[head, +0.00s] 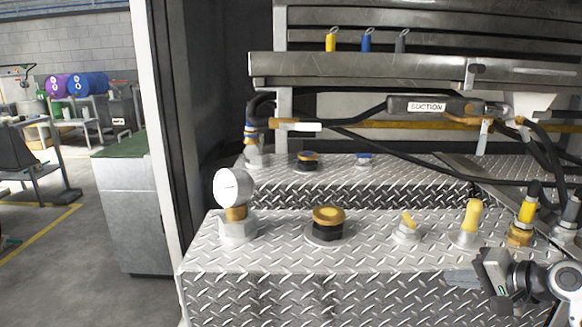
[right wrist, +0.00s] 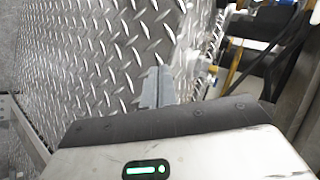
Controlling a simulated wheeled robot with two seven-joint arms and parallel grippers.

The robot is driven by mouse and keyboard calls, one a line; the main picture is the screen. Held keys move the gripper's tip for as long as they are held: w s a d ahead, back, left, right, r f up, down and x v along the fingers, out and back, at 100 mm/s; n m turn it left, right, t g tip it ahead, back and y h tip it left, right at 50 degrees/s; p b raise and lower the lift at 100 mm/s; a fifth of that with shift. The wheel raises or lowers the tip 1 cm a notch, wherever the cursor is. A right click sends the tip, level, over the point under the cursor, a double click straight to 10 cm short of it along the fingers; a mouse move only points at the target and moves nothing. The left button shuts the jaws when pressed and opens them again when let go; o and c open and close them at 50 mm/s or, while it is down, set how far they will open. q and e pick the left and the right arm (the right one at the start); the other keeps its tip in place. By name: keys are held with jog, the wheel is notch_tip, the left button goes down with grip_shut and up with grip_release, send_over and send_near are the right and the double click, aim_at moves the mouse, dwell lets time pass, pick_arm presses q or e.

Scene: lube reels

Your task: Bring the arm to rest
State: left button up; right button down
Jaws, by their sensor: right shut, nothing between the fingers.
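My right gripper (head: 462,279) is at the lower right of the head view, in front of the diamond-plate tank's front edge. Its fingers point left and are shut with nothing between them. In the right wrist view the closed fingers (right wrist: 157,88) show against the diamond plate (right wrist: 90,55). Whether they touch the plate I cannot tell. My right arm comes in from the lower right corner. My left gripper is in neither view.
On the tank top (head: 275,250) stand a gauge (head: 231,187), a yellow-black cap (head: 328,222), a yellow-handled fitting (head: 408,228) and yellow-tipped fittings (head: 472,217). Black hoses hang at right. A handle marked SUCTION (head: 430,106) lies above. Open floor (head: 75,270) is at left.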

jog(key=s+a+f+n+g+h, duration=0.2)
jog(key=s+a+f+n+g, duration=0.4)
jog(key=s+a+f, duration=0.65)
jog(key=s+a+f+n+h, duration=0.1)
jog(key=s+a+n+h, duration=0.15)
jog(key=s, duration=0.55)
jog(key=s+a+n+h, duration=0.1)
jog(key=s+n, duration=0.2)
jog(key=s, duration=0.6)
pick_arm(q)
jog(key=p, duration=0.2)
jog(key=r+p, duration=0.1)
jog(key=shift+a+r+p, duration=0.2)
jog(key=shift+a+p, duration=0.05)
jog(key=shift+p, duration=0.15)
pick_arm(e)
jog(key=w+a+t+y, duration=0.3)
jog(key=w+a+t, duration=0.3)
jog(key=w, duration=0.1)
jog(key=shift+t, duration=0.4)
